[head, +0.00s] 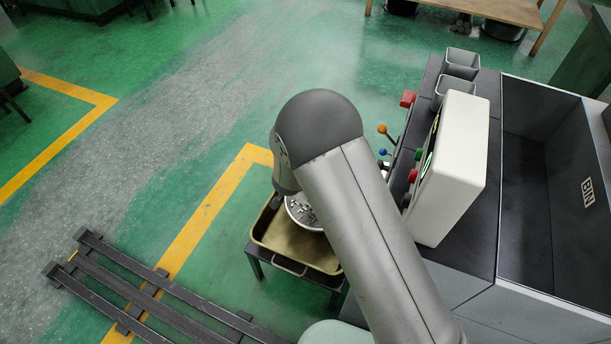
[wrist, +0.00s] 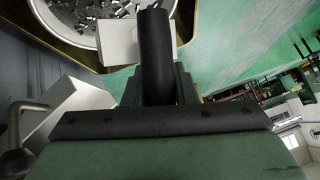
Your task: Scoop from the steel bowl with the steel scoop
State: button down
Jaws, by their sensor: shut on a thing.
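The steel bowl (head: 292,216) stands in a tan tray, with small grey metal pieces inside; my arm covers its right side. In the wrist view its rim (wrist: 48,30) and loose pieces show at the upper left. My gripper (wrist: 158,88) is shut around a dark upright cylinder (wrist: 155,45), which looks like the scoop's handle, just right of the bowl's rim in that view.
The tan tray (head: 262,236) rests on a low dark stand. Right of it is a console with coloured levers (head: 383,130), a white housing (head: 455,170) and a dark bin (head: 555,200). Dark rails (head: 150,290) lie on the floor at lower left. Green floor is open beyond.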

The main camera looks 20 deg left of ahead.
jog(key=shift+r+p, duration=0.1)
jog(key=shift+p, duration=0.2)
notch_tip(320, 180, down, 12)
jog(key=w+d+t+b, duration=0.1)
jog(key=b, duration=0.7)
jog(key=shift+w+r+h, duration=0.25)
jog(key=shift+w+h, duration=0.1)
jog(key=shift+h, duration=0.05)
jog(key=shift+s, duration=0.15)
dwell(0.5)
jog(key=shift+s+a, duration=0.2)
jog(key=shift+s, duration=0.05)
jog(key=shift+r+p, duration=4.6)
jog(key=shift+r, duration=0.65)
